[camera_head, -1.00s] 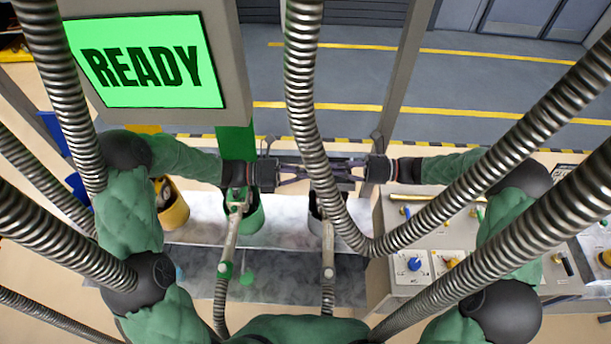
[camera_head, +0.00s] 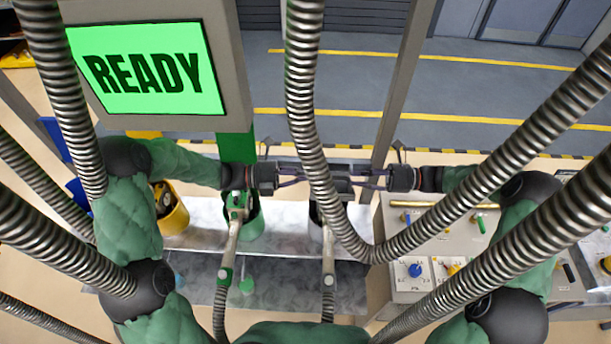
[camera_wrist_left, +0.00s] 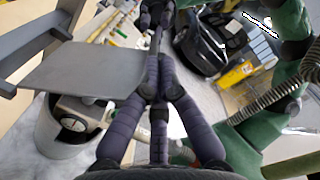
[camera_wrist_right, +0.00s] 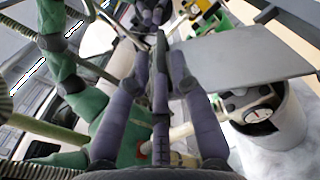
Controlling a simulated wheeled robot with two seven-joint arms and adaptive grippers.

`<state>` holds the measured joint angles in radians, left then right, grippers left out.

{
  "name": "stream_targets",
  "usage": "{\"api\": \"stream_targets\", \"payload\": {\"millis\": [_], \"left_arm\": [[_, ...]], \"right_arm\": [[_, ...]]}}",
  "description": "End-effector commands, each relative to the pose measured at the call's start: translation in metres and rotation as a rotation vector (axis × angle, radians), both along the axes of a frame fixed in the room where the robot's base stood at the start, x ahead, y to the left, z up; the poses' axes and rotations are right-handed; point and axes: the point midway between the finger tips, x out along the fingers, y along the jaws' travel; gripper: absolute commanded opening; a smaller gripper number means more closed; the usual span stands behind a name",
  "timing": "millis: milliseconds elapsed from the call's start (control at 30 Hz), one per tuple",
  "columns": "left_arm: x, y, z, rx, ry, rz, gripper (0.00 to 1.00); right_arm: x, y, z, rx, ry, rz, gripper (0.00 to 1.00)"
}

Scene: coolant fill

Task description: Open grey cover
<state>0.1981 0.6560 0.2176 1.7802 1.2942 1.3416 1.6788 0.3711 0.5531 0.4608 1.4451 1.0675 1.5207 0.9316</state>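The grey cover (camera_wrist_left: 85,72) is a flat plate beside my left fingers in the left wrist view. It also shows in the right wrist view (camera_wrist_right: 245,58), beside my right fingers. A round grey container (camera_wrist_right: 290,122) with a dial sits below it. My left gripper (camera_head: 308,181) and right gripper (camera_head: 352,183) face each other above this container in the head view. A hose hides part of the space between the grippers, and contact with the plate is unclear.
A screen (camera_head: 148,70) reading READY stands at the upper left. A green container (camera_head: 252,222) and a yellow one (camera_head: 172,218) stand left of the grippers. A control panel (camera_head: 440,240) with knobs is at the right. Several ribbed hoses cross the head view.

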Motion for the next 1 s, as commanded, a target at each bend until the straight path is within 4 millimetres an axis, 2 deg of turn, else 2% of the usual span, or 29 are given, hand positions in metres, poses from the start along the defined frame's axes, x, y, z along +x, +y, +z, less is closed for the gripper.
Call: {"api": "stream_targets", "payload": {"millis": [100,300,433,533,667,767,900,1000], "left_arm": [[-0.004,-0.004,-0.003,0.0,0.009,-0.01,0.0],[-0.004,-0.005,-0.004,0.0,0.012,-0.011,0.0],[-0.005,-0.005,-0.004,0.0,0.012,-0.012,0.0],[-0.005,-0.005,-0.004,0.0,0.013,-0.011,0.0],[-0.005,-0.004,-0.004,0.001,0.012,-0.01,0.0],[-0.004,-0.004,-0.004,0.001,0.012,-0.009,0.0],[-0.004,-0.004,-0.004,0.001,0.012,-0.008,0.0],[-0.004,-0.004,-0.004,0.001,0.011,-0.008,0.0]], "right_arm": [[0.002,-0.024,0.001,-0.001,-0.005,-0.006,0.21],[0.003,-0.049,0.003,-0.002,-0.009,-0.008,0.21],[0.003,-0.055,0.001,-0.007,-0.01,-0.005,0.21],[-0.001,-0.051,-0.01,-0.034,-0.01,0.0,0.21],[-0.014,-0.035,-0.046,-0.131,-0.026,0.024,0.21],[-0.033,-0.02,-0.086,-0.243,-0.059,0.066,0.21],[-0.068,-0.005,-0.143,-0.409,-0.144,0.158,0.21],[-0.095,0.002,-0.178,-0.513,-0.221,0.241,0.21]]}}
